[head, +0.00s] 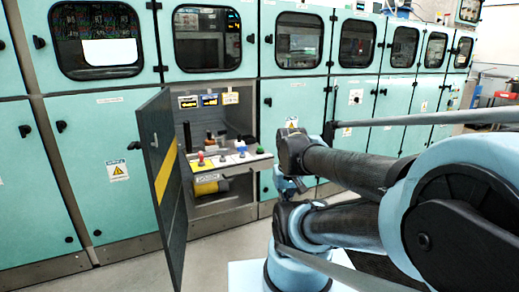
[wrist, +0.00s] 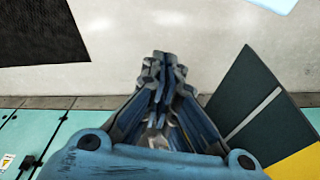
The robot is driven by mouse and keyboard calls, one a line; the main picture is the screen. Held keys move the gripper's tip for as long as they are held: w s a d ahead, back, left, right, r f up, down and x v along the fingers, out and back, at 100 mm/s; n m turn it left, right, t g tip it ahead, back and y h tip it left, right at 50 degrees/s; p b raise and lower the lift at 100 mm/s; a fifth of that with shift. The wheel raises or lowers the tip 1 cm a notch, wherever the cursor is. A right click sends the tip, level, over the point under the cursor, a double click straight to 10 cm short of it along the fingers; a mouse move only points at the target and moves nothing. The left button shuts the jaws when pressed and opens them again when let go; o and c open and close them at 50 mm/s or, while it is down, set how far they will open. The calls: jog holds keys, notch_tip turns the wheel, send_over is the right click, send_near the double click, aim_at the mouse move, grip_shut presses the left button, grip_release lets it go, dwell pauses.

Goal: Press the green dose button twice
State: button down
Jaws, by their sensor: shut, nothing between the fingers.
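The green dose button (head: 260,149) appears as a small green cap at the right end of a row of coloured buttons on a pale control shelf (head: 230,160) inside an open cabinet bay. It is small in the head view, and the wrist view does not show it. My gripper (wrist: 162,62) is shut and empty in the wrist view, its fingertips together above bare floor. In the head view my arm fills the right side, and I cannot make out the fingertips there. The gripper is apart from the button.
The dark cabinet door (head: 165,185) with a yellow stripe stands open left of the bay; it also shows at the right of the wrist view (wrist: 262,125). Teal cabinets (head: 110,160) line the wall. The pale floor (head: 225,255) before the bay is clear.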

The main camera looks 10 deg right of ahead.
notch_tip(320, 180, up, 11)
jog(key=m+t+h, duration=0.1)
jog(key=m+t, duration=0.6)
jog(key=m, duration=0.3)
send_over(262, 147)
jog(key=shift+w+r, duration=0.1)
jog(key=shift+f, duration=4.45)
